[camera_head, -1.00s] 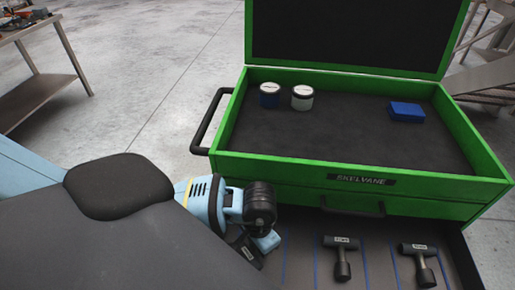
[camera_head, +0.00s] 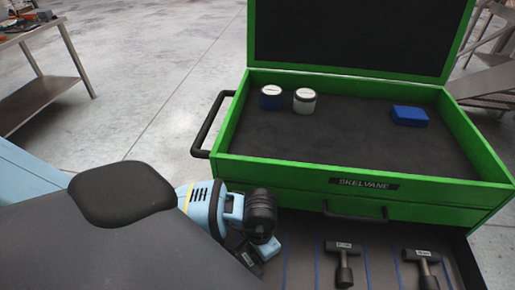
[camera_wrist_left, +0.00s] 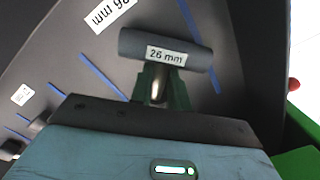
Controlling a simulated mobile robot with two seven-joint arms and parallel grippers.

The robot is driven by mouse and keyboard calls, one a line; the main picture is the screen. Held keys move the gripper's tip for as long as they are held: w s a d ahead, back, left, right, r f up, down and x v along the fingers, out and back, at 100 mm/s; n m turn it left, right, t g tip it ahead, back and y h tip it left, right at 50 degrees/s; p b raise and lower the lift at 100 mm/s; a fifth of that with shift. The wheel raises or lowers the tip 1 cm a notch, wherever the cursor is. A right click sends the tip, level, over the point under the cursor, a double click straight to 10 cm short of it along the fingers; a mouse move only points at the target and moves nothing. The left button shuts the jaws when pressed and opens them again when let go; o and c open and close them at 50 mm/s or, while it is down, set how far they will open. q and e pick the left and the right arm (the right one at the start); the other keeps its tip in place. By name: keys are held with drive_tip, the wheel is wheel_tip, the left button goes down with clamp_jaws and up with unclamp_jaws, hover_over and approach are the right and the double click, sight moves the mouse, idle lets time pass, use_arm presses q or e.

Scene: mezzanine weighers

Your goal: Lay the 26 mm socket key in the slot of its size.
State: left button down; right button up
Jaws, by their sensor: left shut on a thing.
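The socket key (camera_wrist_left: 190,50), a dark T-shaped tool with a white "26 mm" label on its crossbar, is in my left gripper (camera_wrist_left: 160,88) in the left wrist view. The jaws are shut on its shank, just below the crossbar. In the head view my left gripper (camera_head: 262,250) is at the left end of the open drawer (camera_head: 305,225), and my own arm hides much of that end. The wrist view shows the key over the dark drawer floor with blue divider lines. A partly cut-off, upside-down size label (camera_wrist_left: 108,14) lies beyond it. My right gripper is not in view.
Two other dark socket keys, a middle one (camera_head: 344,272) and a right one (camera_head: 424,268), lie in the drawer. Above is the green chest (camera_head: 300,172), holding two round tins (camera_head: 271,98) (camera_head: 305,102) and a blue box (camera_head: 409,116). A side handle (camera_head: 207,125) sticks out left.

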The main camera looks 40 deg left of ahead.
use_arm(q)
drive_tip(key=c, duration=1.3)
unclamp_jaws()
drive_tip(key=shift+o, duration=0.2)
drive_tip(key=shift+f, duration=0.1)
drive_tip(key=shift+w+r, duration=0.2)
drive_tip(key=shift+r, duration=3.75)
